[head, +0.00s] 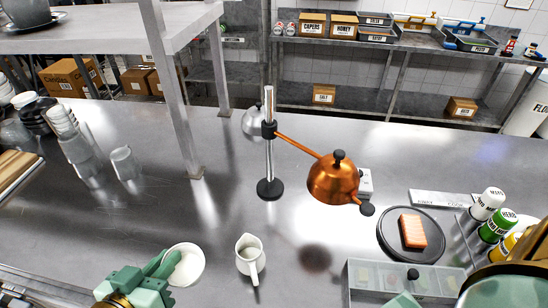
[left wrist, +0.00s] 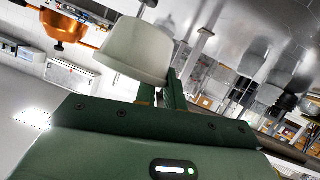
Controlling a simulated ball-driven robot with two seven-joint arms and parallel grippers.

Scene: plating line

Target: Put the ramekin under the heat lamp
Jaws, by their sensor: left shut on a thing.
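The white ramekin (head: 187,266) is held at its side by my left gripper (head: 168,264), above the front of the steel counter. The ramekin also shows in the left wrist view (left wrist: 137,50), between the fingers. The heat lamp (head: 333,179) has a copper shade on an arm from a chrome post with a round black base. It is to the right of and beyond the ramekin, and a dark round shadow lies on the counter below it. A green piece of what looks like my right gripper (head: 403,301) shows at the bottom edge; its jaws are hidden.
A white pitcher (head: 249,257) stands between the ramekin and the lamp's shadow. A black round plate (head: 398,252) bears an orange-pink block. A lidded clear container (head: 365,271) and several bottles (head: 488,203) are at right. A shelf post (head: 180,100) and glasses (head: 124,163) are at left.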

